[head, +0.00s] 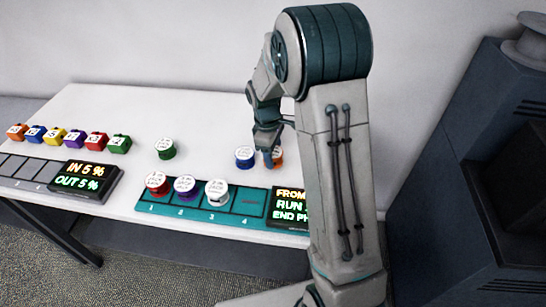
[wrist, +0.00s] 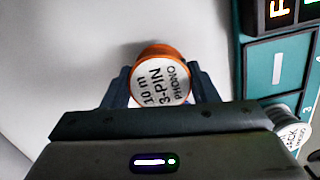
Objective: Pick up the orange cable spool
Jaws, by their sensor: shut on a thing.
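The orange cable spool (wrist: 160,78) has a white label reading "10 m 3-PIN PHONO" in the wrist view. In the head view, the orange spool (head: 278,156) is mostly hidden behind my gripper (head: 268,155). My gripper is shut on the orange spool, with a dark finger on each side of it in the wrist view (wrist: 160,88). I cannot tell whether the spool is touching the table.
A blue spool (head: 244,156) stands just left of my gripper. A teal tray (head: 249,204) holds red, purple and white spools in slots 1 to 3; slot 4 is empty. A green spool (head: 166,149) and several coloured blocks stand further left on the white table (head: 200,115).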

